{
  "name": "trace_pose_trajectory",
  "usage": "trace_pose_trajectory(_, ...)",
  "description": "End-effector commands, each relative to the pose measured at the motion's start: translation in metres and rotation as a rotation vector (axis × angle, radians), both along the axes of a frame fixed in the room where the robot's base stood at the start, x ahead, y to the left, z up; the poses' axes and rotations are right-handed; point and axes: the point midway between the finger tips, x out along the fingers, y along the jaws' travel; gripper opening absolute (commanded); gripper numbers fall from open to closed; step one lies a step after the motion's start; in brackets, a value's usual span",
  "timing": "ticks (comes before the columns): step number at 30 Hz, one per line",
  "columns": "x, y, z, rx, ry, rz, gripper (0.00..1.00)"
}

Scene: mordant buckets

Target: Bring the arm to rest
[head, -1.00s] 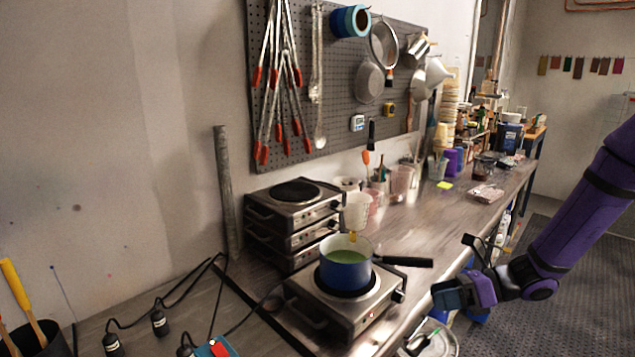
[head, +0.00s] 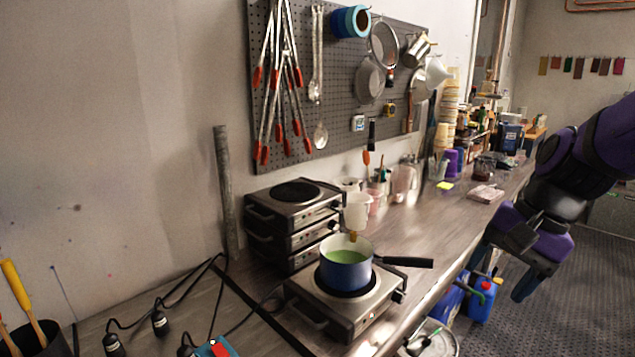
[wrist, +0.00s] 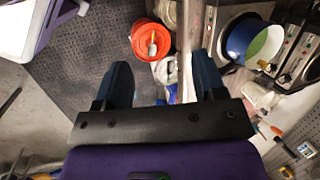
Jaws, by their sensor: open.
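My gripper (head: 501,271) hangs at the right in the head view, past the front edge of the workbench, with its fingers pointing down. In the wrist view its two dark blue fingers (wrist: 162,66) stand wide apart with nothing held between them. My purple arm comes in from the right edge. The gripper is clear of the blue pot (head: 346,272), which holds green liquid and sits on a hot plate (head: 345,313).
The pot's black handle (head: 404,262) points toward the bench's front edge. A blue jug (head: 483,300) with a red cap stands low, behind my gripper. An orange-red bucket (wrist: 152,40) shows in the wrist view. Dark floor mat (head: 590,260) lies open at the right.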

Motion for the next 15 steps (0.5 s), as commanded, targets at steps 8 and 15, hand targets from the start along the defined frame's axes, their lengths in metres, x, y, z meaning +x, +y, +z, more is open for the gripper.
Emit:
trace_pose_trajectory(8,-0.042,-0.015,0.044,-0.228,-0.253,0.278,0.64)
trace_pose_trajectory(15,-0.074,-0.033,0.073,-0.409,-0.433,0.475,0.64)
